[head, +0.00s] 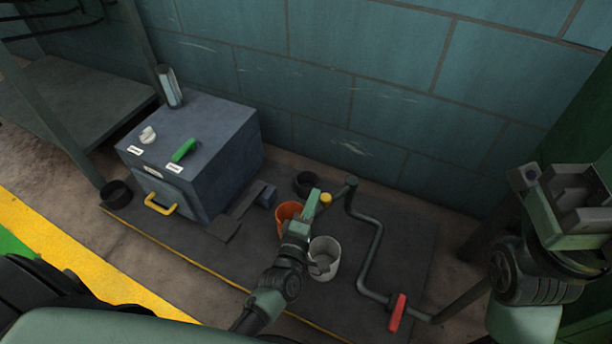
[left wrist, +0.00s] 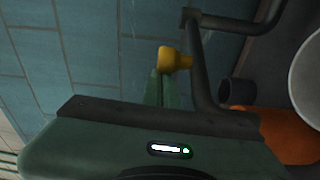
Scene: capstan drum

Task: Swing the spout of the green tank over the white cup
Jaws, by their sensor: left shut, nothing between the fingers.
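The white cup (head: 325,258) stands on the dark mat, close in front of an orange cup (head: 287,214); part of its rim shows in the left wrist view (left wrist: 308,75). A dark bent pipe (head: 375,240) runs beside the cups, with a yellow end piece (head: 326,198) on a short arm and a red grip (head: 397,312) near its lower end. My left gripper (head: 314,196) is shut and empty above the orange cup, its fingertips close to the yellow piece (left wrist: 172,60). I cannot tell whether they touch. I cannot clearly make out the green tank. My right gripper (head: 575,200) is at the right; its jaw state is unclear.
A blue-grey box (head: 200,150) with a green lever (head: 183,150) and yellow handle (head: 160,205) stands at the left. A black cup (head: 306,183) stands behind the orange cup. A tiled wall (head: 330,90) closes off the back. A dark green surface (head: 590,110) is at the right edge.

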